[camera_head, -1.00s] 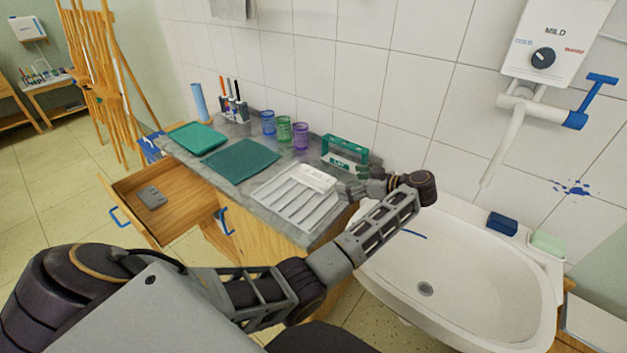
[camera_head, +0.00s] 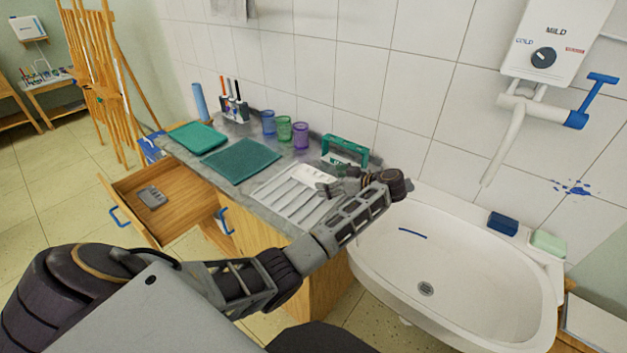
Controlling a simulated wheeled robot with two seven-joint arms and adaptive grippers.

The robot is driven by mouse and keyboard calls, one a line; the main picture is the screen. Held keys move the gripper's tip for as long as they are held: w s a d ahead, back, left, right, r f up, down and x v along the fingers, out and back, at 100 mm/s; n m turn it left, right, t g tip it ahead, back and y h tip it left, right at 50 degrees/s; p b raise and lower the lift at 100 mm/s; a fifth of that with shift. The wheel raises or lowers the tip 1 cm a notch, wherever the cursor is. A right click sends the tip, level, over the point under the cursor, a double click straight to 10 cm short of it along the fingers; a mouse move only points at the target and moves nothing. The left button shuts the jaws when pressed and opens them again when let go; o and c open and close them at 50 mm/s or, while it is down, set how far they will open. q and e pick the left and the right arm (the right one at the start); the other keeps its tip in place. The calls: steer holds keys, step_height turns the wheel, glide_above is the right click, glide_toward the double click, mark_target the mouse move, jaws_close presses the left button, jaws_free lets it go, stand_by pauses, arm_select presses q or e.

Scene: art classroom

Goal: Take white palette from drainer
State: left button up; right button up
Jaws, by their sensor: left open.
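The white palette (camera_head: 313,174) lies at the back end of the white ribbed drainer (camera_head: 287,203) on the grey counter. My left arm comes in from the lower left and reaches over the drainer's right side. My left gripper (camera_head: 328,189) is open, with its fingers pointing left at the palette's right end. Whether the fingers touch the palette is too small to tell. The arm hides the drainer's right part. My right gripper is not in view.
A green holder (camera_head: 345,151) stands just behind the gripper. Purple (camera_head: 301,136), green (camera_head: 284,128) and blue (camera_head: 268,122) cups line the wall. A teal mat (camera_head: 240,161) lies left of the drainer. The sink (camera_head: 470,262) is to the right. A drawer (camera_head: 165,200) stands open below.

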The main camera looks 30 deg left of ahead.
mark_target(309, 177)
arm_select(q)
steer(key=shift+a, duration=0.1)
steer(key=shift+r+x, duration=0.1)
steer(key=shift+x, duration=0.65)
steer(key=shift+r+x, duration=0.15)
steer(key=shift+x, duration=1.7)
steer(key=shift+c, duration=0.5)
steer(key=shift+s+f, duration=0.1)
steer(key=c, duration=1)
